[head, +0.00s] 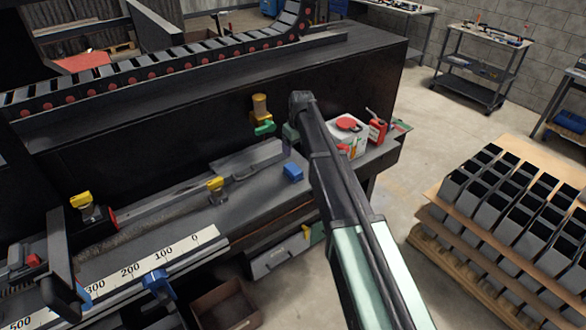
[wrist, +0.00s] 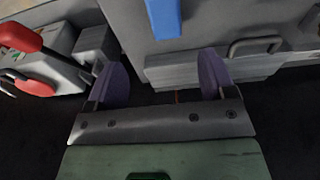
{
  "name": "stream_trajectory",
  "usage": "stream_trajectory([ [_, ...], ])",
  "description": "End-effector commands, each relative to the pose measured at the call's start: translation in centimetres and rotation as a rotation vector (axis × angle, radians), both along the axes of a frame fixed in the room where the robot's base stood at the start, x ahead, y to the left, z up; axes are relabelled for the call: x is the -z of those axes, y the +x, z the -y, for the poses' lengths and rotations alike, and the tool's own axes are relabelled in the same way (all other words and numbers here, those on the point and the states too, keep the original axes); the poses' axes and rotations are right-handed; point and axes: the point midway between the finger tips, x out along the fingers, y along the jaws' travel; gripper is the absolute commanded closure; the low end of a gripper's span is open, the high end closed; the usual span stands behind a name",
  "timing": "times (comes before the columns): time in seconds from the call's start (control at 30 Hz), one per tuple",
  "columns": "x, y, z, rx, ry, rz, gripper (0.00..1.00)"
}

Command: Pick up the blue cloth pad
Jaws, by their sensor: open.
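The blue cloth pad (head: 292,172) lies on the grey workbench (head: 245,205), just left of my arm in the head view. A blue strip, likely the same pad, shows at the top edge of the wrist view (wrist: 163,18), cut off by the frame. My gripper (wrist: 162,78) is open, with its two purple-grey fingers apart and nothing between them. The pad lies ahead of the fingers and is not touched. In the head view, my gripper's fingers are mostly hidden behind my arm, above and beside the pad.
A white box with a red lid (head: 348,130) and a red can (head: 376,130) stand right of my arm. A brass-coloured fitting (head: 260,108) with a green base is at the back. A blue clamp (head: 157,283) sits on the ruler rail.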

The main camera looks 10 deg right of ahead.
Motion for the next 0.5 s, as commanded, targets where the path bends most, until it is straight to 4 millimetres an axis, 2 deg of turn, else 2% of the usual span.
stream_trajectory([
  [0.13, 1.8, 0.0, -0.1, 0.002, 0.0, -0.001, 0.23],
  [0.3, 5.5, 0.3, -0.3, 0.003, 0.0, -0.001, 0.23],
  [0.37, 6.1, 0.4, -0.3, 0.003, 0.0, -0.001, 0.23],
  [0.5, 5.9, 0.4, -0.4, 0.004, 0.0, -0.001, 0.23],
])
